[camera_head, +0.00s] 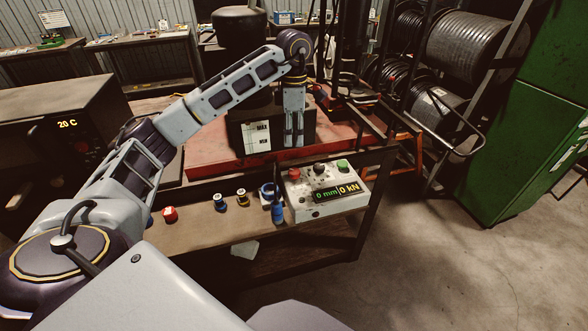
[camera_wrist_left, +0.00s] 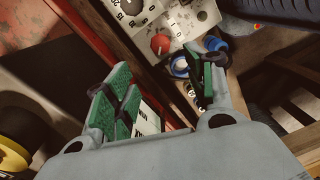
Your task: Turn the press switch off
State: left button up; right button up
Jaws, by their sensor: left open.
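The white press control box (camera_head: 325,205) stands at the right end of the bench. Its lit green display (camera_head: 337,192) reads 0 mm and 0 kN. On top are a red knob (camera_head: 294,174), a dark knob (camera_head: 319,168) and a green button (camera_head: 342,164); which one is the press switch I cannot tell. My left gripper (camera_head: 294,141) points down above and behind the box, apart from it. In the left wrist view its green-padded fingers are open and empty (camera_wrist_left: 162,70), with the red knob (camera_wrist_left: 160,44) beyond them. My right gripper is out of view.
Blue and yellow-black spools (camera_head: 242,197), a red item (camera_head: 170,214) and a blue bottle (camera_head: 278,210) sit on the bench left of the box. A red press frame (camera_head: 215,150) lies behind. A green cabinet (camera_head: 520,130) stands at right; floor before it is clear.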

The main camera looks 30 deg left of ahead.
aim_at(294, 170)
pick_arm(q)
notch_tip(294, 170, down, 5)
jog(key=shift+s+r, duration=0.1)
jog(key=shift+s, duration=0.05)
notch_tip(294, 170, down, 6)
jog(key=shift+s+d+f, duration=0.15)
jog(key=shift+f, duration=1.1)
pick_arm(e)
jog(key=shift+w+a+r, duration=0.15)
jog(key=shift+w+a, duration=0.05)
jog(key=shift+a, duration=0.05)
